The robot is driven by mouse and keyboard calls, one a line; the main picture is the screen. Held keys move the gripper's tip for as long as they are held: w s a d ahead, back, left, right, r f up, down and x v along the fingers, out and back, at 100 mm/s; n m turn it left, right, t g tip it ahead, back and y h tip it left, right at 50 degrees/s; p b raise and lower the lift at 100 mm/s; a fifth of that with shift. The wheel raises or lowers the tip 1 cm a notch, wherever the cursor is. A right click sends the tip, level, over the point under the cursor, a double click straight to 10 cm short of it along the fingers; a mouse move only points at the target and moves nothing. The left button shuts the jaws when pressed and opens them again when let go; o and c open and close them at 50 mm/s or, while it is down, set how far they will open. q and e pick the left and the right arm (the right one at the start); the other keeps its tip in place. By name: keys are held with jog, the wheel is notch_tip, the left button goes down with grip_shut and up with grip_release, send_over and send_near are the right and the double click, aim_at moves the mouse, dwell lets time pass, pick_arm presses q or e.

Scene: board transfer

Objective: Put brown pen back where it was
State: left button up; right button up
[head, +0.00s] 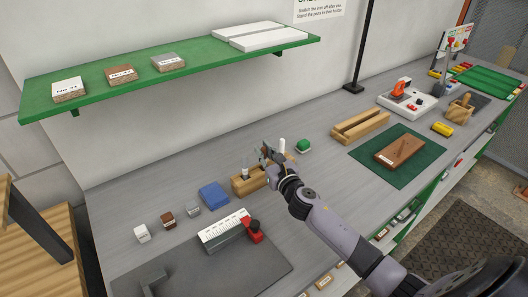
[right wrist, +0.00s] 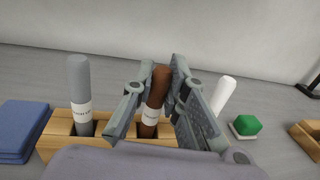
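The brown pen (right wrist: 153,112) is upright in the right wrist view, with a pale label round its lower part. My right gripper (right wrist: 163,62) has a finger on each side of it and looks closed on it. The pen's lower end is at a dark slot of the wooden pen holder (right wrist: 62,122); how deep it sits is hard to tell. In the head view my right gripper (head: 268,153) is over the holder (head: 239,186) and mostly hides the pen. My left gripper is not in view.
A grey pen (right wrist: 78,80) stands in the holder's left slot, and a white pen (right wrist: 222,95) is right of my fingers. A blue block (head: 214,195) lies left of the holder and a green piece (head: 303,145) right. A green shelf (head: 200,77) hangs above.

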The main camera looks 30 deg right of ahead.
jog(key=o, duration=0.4)
jog(key=shift+o, duration=0.2)
jog(key=shift+r, duration=0.1)
jog(key=shift+r+p, duration=0.3)
jog(key=shift+p, duration=0.1)
jog(key=shift+s+r, duration=0.15)
jog(key=shift+s, duration=0.1)
jog(key=s+b, duration=0.2)
jog(key=s, duration=0.9)
jog(key=shift+s, duration=0.3)
jog(key=shift+a, duration=0.1)
